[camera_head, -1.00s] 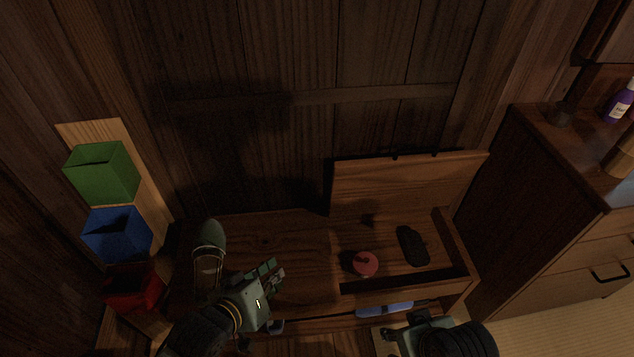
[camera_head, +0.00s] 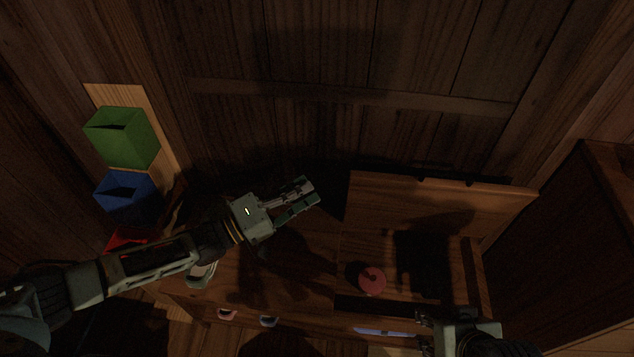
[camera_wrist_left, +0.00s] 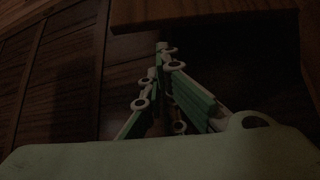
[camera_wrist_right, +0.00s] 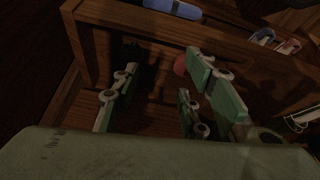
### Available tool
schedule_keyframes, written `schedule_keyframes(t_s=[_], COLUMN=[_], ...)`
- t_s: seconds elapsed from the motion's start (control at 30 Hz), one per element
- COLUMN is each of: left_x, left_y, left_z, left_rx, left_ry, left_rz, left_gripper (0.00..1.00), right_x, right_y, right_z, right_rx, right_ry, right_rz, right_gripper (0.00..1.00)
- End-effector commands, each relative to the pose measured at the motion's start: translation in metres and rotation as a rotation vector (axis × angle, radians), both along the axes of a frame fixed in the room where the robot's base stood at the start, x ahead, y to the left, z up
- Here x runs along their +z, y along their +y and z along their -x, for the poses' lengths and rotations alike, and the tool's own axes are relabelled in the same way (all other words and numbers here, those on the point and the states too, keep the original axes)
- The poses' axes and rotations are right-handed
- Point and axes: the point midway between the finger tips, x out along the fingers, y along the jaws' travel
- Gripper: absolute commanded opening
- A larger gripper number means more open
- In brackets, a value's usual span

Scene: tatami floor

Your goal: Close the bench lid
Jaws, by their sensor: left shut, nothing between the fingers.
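The wooden bench lid (camera_head: 440,205) stands raised, leaning back near the wall, above the open right compartment of the bench (camera_head: 478,275). Inside lies a round red thing (camera_head: 372,281); the compartment's right part is in deep shadow. My left gripper (camera_head: 312,190) is shut and empty, above the closed left part of the bench, just left of the lid's left edge. A wooden edge, probably the lid's (camera_wrist_left: 205,14), shows ahead of its fingers in the left wrist view. My right gripper (camera_wrist_right: 158,98) is open and empty near the bench's front right.
Green (camera_head: 122,138), blue (camera_head: 128,198) and red (camera_head: 130,238) boxes stand at the left. A shoe (camera_head: 201,274) lies on the bench's left end. A blue thing (camera_wrist_right: 172,8) and other shoes sit low at the front. A wooden cabinet (camera_head: 560,250) stands right.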

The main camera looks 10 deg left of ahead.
Motion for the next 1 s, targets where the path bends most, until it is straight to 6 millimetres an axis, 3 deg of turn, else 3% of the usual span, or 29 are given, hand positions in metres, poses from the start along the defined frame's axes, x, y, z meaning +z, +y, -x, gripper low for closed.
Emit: schedule_keyframes(t_s=[0.23,0.43,1.0], left_x=[0.006,0.009,0.010], left_y=[-0.037,-0.057,-0.063], left_z=[-0.030,-0.047,-0.052], left_rx=[0.000,0.000,0.001], left_ry=[-0.003,-0.002,-0.003], left_rz=[0.002,-0.001,-0.003], left_gripper=[0.00,0.00,0.00], right_x=[0.011,0.022,0.028], right_y=[0.011,0.018,0.020], right_z=[-0.034,-0.055,-0.062], right_rx=[0.013,0.020,0.023], right_ry=[-0.152,-0.253,-0.291], right_rz=[-0.032,-0.054,-0.062], right_gripper=[0.40,0.40,0.40])
